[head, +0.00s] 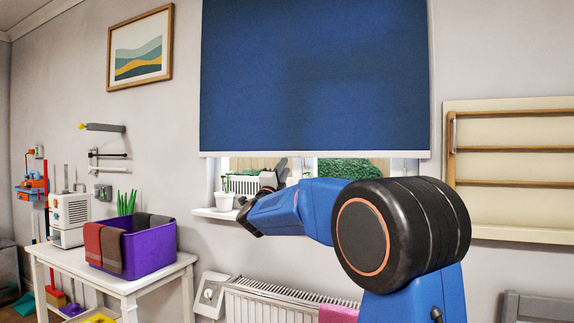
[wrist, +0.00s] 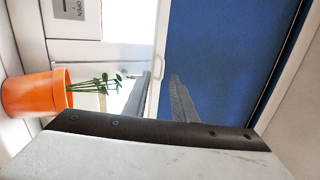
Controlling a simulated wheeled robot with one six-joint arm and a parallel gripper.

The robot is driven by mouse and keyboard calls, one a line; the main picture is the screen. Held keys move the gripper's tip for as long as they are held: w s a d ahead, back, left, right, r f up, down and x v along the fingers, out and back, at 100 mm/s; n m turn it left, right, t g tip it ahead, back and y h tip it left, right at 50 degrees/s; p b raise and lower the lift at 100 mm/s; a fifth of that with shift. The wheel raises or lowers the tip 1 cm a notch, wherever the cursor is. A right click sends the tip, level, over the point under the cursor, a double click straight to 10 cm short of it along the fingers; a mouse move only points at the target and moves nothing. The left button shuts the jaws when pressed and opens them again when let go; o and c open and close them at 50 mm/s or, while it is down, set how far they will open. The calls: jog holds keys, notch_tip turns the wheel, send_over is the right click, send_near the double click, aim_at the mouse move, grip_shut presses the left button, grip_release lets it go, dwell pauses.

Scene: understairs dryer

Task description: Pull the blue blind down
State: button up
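The blue blind (head: 315,75) hangs over the upper part of the window, with a white bottom bar (head: 315,154) along its lower edge. In the wrist view the blind (wrist: 215,55) fills the right side and its pale bar (wrist: 161,45) runs up the middle. My gripper (head: 277,170) is just below the bar, left of the window's centre. In the wrist view my gripper (wrist: 160,78) shows two grey fingers slightly apart, one to each side of the bar's line. I see no clear contact with the bar.
An orange pot (wrist: 30,93) with a green plant is near the gripper in the wrist view. A radiator (head: 275,300) is below. A purple box (head: 150,250) sits on a white table at left.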

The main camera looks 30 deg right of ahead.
jog(key=v, duration=1.2)
jog(key=shift+f, duration=0.1)
jog(key=s+a+f+n+g+y, duration=0.1)
jog(key=s+a+f+n+y, duration=0.55)
jog(key=f+n+y, duration=0.35)
jog(key=s+a+f+n+y, duration=0.65)
jog(key=n+y, duration=0.25)
jog(key=n, duration=0.2)
jog(key=s+d+f+n+g, duration=0.1)
jog(key=s+f+n+g, duration=0.1)
jog(key=s+f, duration=0.5)
jog(key=s+f+n+g, duration=0.2)
jog(key=s+f+g, duration=0.2)
jog(key=s+f, duration=0.3)
jog(key=s+d+f+n+g+h, duration=0.1)
jog(key=s+f+g, duration=0.3)
jog(key=s, duration=1.1)
notch_tip(320, 180, down, 3)
jog(key=shift+s+d+f+n, duration=0.25)
jog(key=shift+s+d+n, duration=0.1)
jog(key=shift+n, duration=0.45)
